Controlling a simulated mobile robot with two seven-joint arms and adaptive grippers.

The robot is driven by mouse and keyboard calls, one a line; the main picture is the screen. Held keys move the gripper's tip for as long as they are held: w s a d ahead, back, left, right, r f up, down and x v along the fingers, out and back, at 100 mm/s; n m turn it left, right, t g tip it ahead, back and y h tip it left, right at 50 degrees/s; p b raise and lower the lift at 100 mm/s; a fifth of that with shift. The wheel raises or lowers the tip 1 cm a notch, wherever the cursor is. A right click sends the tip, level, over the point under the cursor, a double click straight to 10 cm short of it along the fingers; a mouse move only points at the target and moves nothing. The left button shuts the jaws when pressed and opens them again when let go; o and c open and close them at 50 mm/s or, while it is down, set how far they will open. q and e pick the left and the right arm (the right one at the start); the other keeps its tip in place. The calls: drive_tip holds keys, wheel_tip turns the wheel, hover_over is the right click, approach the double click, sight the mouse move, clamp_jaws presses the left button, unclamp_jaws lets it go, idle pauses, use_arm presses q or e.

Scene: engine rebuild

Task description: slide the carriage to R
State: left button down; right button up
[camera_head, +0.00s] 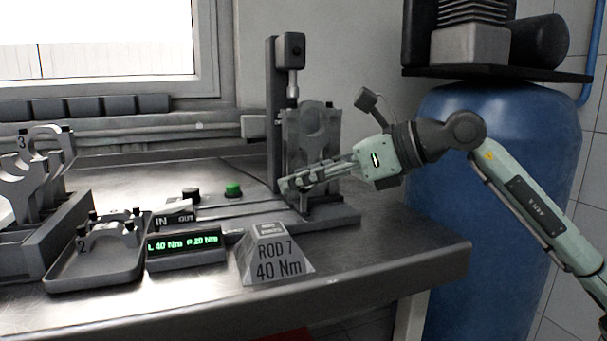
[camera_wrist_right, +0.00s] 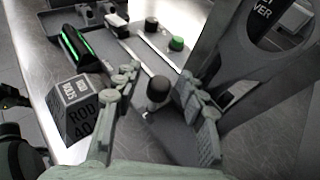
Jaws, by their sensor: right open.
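The grey press-like station (camera_head: 308,130) stands at the right of the bench, with a motor head (camera_head: 291,50) on a column above it. Its base (camera_head: 335,215) has rails running left. In the right wrist view, a dark round knob on a short post (camera_wrist_right: 158,89) stands on the rail base, between my right fingers; it looks like the carriage's handle. I cannot tell the carriage's outline or an R mark. My right gripper (camera_head: 290,186) is open at the front of the station; in the wrist view its fingers (camera_wrist_right: 158,95) are apart on both sides of the knob. My left gripper is not in view.
A green button (camera_head: 233,189) and a black knob (camera_head: 191,195) stand behind the rails. An IN/OUT block (camera_head: 174,218), a green display (camera_head: 185,244) and a "ROD 7 40 Nm" sign (camera_head: 276,262) stand in front. A tray (camera_head: 100,275) of caps is at left.

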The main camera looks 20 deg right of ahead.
clamp_jaws()
idle(0.3)
drive_tip(key=shift+a, duration=0.1)
